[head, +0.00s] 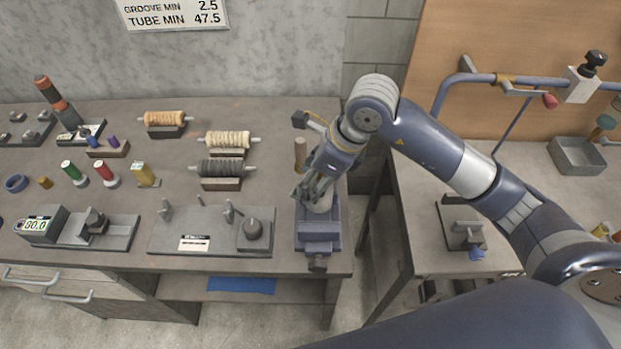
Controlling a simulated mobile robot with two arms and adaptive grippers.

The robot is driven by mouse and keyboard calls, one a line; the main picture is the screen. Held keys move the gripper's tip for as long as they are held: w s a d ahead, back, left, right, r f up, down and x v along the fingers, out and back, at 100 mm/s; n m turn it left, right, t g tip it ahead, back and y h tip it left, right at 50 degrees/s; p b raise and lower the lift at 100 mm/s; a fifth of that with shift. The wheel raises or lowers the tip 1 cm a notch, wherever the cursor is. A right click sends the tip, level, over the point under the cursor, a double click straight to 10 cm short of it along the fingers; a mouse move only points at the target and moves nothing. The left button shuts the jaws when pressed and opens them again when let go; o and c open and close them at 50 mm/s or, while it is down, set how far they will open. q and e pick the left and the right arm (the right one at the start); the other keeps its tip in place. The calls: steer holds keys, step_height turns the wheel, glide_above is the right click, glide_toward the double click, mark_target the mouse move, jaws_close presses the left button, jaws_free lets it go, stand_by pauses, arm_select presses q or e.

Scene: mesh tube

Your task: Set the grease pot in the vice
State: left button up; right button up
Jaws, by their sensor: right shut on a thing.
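The blue-grey vice (318,237) stands at the right end of the left bench, near its front edge. My right gripper (318,198) is right above the vice jaws, pointing down, and is shut on a small pale grey pot, which I take to be the grease pot (321,207). The fingers hide much of the pot. The pot is low at the vice jaws; I cannot tell whether it touches them or sits between them. My left gripper is not in view.
A wooden-handled tool (300,153) stands just behind the vice. Wound rolls (222,168) and coloured spools (105,173) lie further left. A gap separates this bench from the right-hand table (427,258).

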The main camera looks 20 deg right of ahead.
stand_by(0.6)
steer(key=shift+f+b, duration=2.55)
steer(key=shift+b, duration=0.3)
stand_by(1.8)
steer(key=shift+b, duration=1.2)
stand_by(1.4)
